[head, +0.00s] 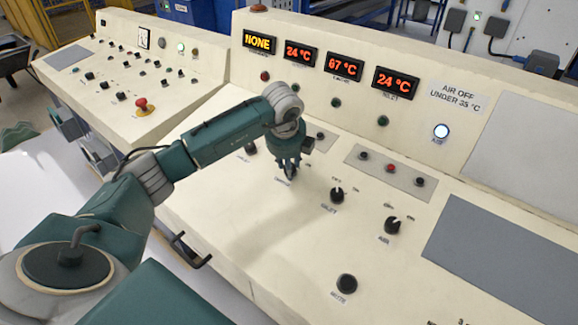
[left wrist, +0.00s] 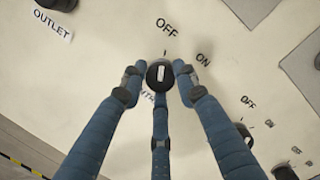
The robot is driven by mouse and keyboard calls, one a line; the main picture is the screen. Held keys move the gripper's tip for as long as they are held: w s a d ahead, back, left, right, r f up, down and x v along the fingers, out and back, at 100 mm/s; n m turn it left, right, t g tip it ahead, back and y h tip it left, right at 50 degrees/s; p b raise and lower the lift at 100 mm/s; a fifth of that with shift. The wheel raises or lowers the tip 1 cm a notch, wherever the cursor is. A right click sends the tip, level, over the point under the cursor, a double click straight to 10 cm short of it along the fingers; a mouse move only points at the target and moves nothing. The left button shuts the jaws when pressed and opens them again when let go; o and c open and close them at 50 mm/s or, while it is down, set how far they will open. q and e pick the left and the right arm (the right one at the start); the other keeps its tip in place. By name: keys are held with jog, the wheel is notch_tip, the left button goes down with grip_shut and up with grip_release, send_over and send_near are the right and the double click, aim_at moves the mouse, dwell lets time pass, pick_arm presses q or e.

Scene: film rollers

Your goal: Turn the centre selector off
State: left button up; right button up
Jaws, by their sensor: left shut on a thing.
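The centre selector is a black round knob (left wrist: 160,74) with a white pointer mark, on the cream sloping console. In the left wrist view its mark points up toward the OFF label (left wrist: 167,28), with the ON label (left wrist: 204,59) to its right. My left gripper (head: 288,168) reaches down onto it, and in the wrist view its three blue fingers close around the knob from both sides and below. In the head view the fingers mostly hide the knob. The label below it is partly covered by a finger. My right gripper is not in view.
Similar black knobs stand nearby: one left (head: 250,148), two to the right (head: 337,195) (head: 392,225) and one in front (head: 347,284). Red displays (head: 344,67) and a lit white lamp (head: 441,131) sit behind. A second console (head: 130,65) with a red mushroom button (head: 141,104) is left.

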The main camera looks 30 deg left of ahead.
pick_arm(q)
jog(key=shift+w+a+r, duration=0.15)
jog(key=shift+w+r, duration=0.1)
jog(key=shift+r, duration=0.1)
jog(key=o, duration=1.1)
jog(key=shift+s+f, duration=0.1)
jog(key=shift+f, duration=0.1)
jog(key=v, duration=1.2)
